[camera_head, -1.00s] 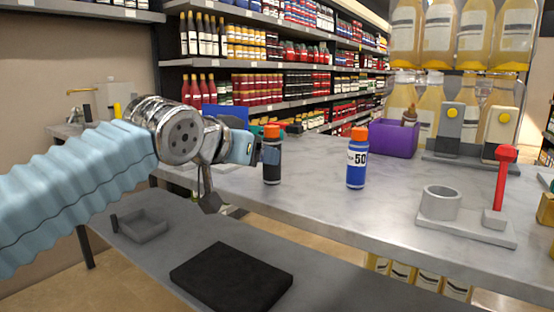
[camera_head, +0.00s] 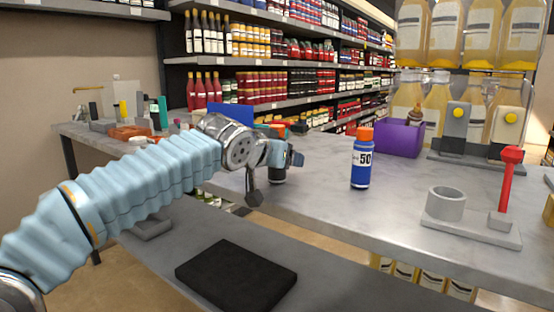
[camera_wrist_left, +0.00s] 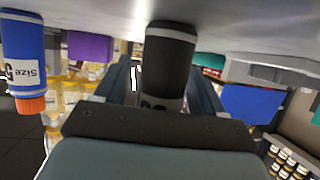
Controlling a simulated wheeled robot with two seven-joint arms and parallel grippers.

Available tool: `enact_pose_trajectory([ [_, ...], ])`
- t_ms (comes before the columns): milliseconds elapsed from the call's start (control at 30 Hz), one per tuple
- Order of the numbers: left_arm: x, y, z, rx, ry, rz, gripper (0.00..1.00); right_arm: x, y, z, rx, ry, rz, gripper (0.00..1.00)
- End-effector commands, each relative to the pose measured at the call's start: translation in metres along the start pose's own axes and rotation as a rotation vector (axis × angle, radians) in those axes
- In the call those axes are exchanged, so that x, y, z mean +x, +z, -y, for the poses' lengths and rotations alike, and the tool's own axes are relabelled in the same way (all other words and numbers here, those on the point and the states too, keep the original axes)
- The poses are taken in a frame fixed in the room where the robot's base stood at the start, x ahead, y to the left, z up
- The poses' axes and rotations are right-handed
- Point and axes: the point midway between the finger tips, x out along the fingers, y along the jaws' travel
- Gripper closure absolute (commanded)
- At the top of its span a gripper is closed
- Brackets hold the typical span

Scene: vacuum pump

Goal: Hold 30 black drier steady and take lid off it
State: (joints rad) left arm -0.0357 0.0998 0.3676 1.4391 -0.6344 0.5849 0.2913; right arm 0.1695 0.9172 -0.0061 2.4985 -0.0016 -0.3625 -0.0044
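The black drier (camera_head: 278,175) stands upright on the grey table, its label mostly hidden. Its orange lid (camera_head: 277,127) is on top, partly behind my left gripper. My left gripper (camera_head: 290,158) reaches in from the left at the bottle's upper body. In the left wrist view, which is upside down, the black drier (camera_wrist_left: 168,65) stands between the two dark fingers (camera_wrist_left: 165,88). A gap shows beside the left finger, so the gripper looks open around the bottle. The lid is hidden there behind the gripper body. My right gripper is out of view.
A blue size 50 bottle (camera_head: 361,165) with an orange lid stands to the right. Further right are a grey holder (camera_head: 445,204) and a red-topped post (camera_head: 508,185). A purple bin (camera_head: 399,138) stands behind. A black mat (camera_head: 236,275) lies on the lower bench.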

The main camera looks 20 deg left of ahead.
Motion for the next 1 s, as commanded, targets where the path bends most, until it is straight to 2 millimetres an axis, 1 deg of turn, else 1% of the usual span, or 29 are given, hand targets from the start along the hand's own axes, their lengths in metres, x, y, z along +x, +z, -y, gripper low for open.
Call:
enact_pose_trajectory([
  [33, 0.0, 0.0, 0.0, 0.0, 0.0, 0.0, 0.39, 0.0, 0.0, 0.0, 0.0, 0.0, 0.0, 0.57],
  [300, 0.0, 0.0, 0.0, 0.0, 0.0, 0.0, 0.81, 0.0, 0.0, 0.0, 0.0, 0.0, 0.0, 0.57],
  [367, 0.0, 0.0, 0.0, 0.0, 0.0, 0.0, 0.9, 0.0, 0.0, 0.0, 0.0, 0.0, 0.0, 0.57],
  [400, -0.001, -0.001, 0.0, 0.0, 0.0, -0.001, 0.93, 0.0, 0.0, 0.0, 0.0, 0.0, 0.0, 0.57],
  [667, -0.002, -0.003, 0.0, 0.0, 0.0, -0.002, 0.93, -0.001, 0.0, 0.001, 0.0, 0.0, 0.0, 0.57],
  [767, -0.004, -0.01, 0.0, 0.001, 0.0, -0.004, 0.93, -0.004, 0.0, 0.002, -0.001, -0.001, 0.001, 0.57],
  [833, -0.008, -0.019, 0.0, 0.001, 0.0, -0.004, 0.93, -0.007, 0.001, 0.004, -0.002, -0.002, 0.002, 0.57],
  [933, -0.019, -0.037, -0.001, 0.0, 0.001, -0.007, 0.93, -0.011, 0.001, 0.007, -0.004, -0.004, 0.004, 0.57],
  [1000, -0.037, -0.044, -0.005, 0.0, 0.002, -0.007, 0.93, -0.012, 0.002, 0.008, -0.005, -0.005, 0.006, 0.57],
])
